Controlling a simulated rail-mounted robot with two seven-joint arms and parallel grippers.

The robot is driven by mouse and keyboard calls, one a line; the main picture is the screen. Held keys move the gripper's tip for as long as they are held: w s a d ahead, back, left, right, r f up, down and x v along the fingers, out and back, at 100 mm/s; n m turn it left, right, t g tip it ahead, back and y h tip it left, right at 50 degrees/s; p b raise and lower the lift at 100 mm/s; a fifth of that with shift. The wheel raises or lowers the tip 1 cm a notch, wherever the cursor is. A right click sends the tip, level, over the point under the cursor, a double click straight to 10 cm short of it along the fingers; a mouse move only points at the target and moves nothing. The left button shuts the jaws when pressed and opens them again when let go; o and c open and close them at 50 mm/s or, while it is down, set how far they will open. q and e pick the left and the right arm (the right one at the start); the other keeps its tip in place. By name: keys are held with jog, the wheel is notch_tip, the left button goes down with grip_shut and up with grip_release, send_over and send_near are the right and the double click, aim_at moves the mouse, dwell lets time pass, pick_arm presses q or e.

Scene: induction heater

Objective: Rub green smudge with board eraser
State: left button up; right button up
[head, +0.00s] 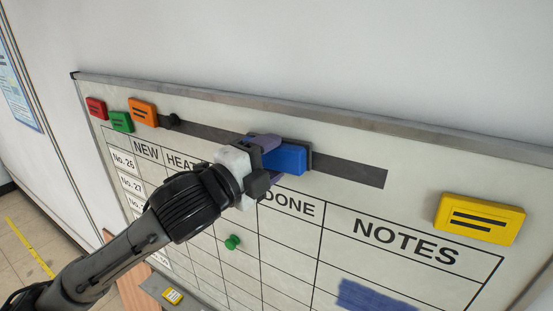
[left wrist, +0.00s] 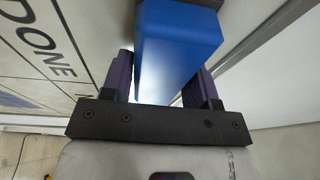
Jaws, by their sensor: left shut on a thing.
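The board eraser, a blue block (head: 291,160), is at the dark strip (head: 345,171) along the top of the whiteboard (head: 400,140). My left gripper (head: 268,158) is shut on the eraser, its purple fingers on either side. The left wrist view also shows the blue eraser (left wrist: 178,45) between the fingers (left wrist: 163,82). I cannot tell whether the eraser still touches the strip. No green smudge is visible; the arm covers part of the board. A blue smudge (head: 372,298) shows low under NOTES. My right gripper is not in view.
Red (head: 96,108), green (head: 121,121) and orange (head: 143,112) magnets sit at the upper left. A yellow magnet (head: 479,218) is at the right. A round green magnet (head: 232,242) sits in the grid. The wall above the board is clear.

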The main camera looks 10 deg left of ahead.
pick_arm(q)
jog(key=w+a, duration=0.3)
jog(key=a, duration=0.6)
jog(key=shift+w+a, duration=0.15)
jog(key=shift+w, duration=0.15)
dwell(0.5)
jog(key=s+a, duration=0.2)
jog(key=s, duration=0.3)
jog(key=shift+s, duration=0.4)
dwell(0.6)
jog(key=shift+s+a, duration=0.3)
jog(key=shift+s, duration=0.4)
jog(key=shift+s+a, duration=0.25)
jog(key=shift+s, duration=0.45)
